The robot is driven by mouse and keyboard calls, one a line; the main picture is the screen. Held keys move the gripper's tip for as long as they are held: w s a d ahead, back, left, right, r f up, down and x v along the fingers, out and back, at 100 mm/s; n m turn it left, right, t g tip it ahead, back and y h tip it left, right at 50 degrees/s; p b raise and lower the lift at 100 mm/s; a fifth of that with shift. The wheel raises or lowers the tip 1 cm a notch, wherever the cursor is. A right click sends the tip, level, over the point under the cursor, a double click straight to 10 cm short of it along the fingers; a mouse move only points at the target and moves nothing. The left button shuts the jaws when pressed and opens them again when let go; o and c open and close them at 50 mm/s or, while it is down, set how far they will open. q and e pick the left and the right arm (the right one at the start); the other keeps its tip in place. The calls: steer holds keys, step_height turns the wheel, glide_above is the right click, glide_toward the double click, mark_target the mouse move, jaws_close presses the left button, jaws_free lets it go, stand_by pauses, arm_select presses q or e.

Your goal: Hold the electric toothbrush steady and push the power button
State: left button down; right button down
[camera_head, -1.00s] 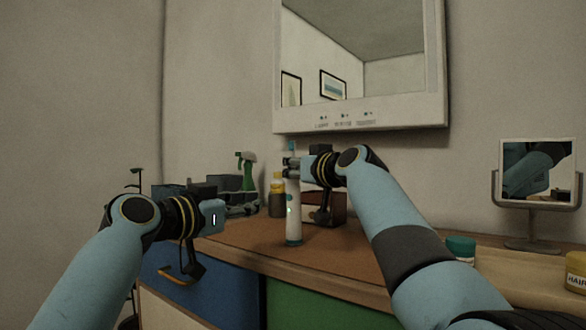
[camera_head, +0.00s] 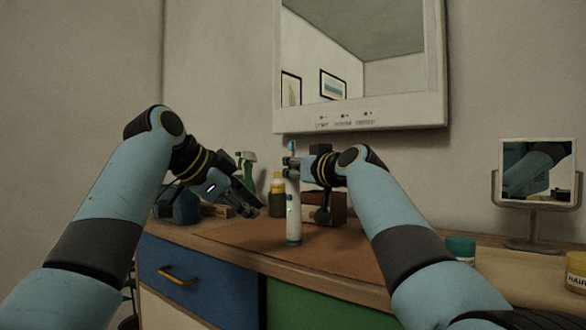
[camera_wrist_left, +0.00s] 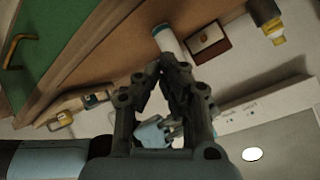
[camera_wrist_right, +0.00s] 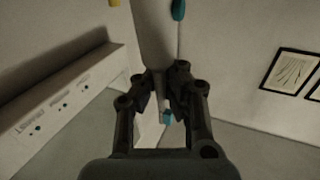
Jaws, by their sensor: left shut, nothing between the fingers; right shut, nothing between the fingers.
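The electric toothbrush (camera_head: 293,222) stands upright on the brown counter, white with a teal brush head and a small green mark (camera_head: 289,210) on its body. My right gripper (camera_head: 291,168) is shut at its upper neck. In the right wrist view the right fingertips (camera_wrist_right: 164,76) are at the neck where the white body narrows; a firm grip cannot be made out. My left gripper (camera_head: 258,210) is shut and empty, tilted down to the left of the toothbrush. In the left wrist view its fingertips (camera_wrist_left: 165,64) appear close to the toothbrush (camera_wrist_left: 168,38); contact is unclear.
A yellow-capped bottle (camera_head: 278,195) and a reddish box (camera_head: 337,207) stand behind the toothbrush. A green spray bottle (camera_head: 247,170) is behind my left gripper. A standing mirror (camera_head: 532,244) and jars (camera_head: 461,248) are at the right. The counter's front edge is near.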

arm_select(q)
glide_toward(288, 211)
steer(key=shift+f+x, duration=0.3)
steer(key=shift+x, duration=2)
steer(key=shift+s+a, duration=0.1)
steer(key=shift+a, duration=0.1)
steer(key=shift+w+d, duration=0.25)
steer(key=shift+w, duration=0.05)
steer(key=shift+w+d, duration=0.2)
steer(key=shift+s+a, duration=0.45)
steer(key=shift+s, duration=0.15)
steer(key=s+a, duration=0.3)
steer(key=s, duration=0.2)
steer(key=shift+a, duration=0.3)
steer(key=shift+w, duration=0.1)
arm_select(e)
steer(key=c, duration=2)
jaws_free()
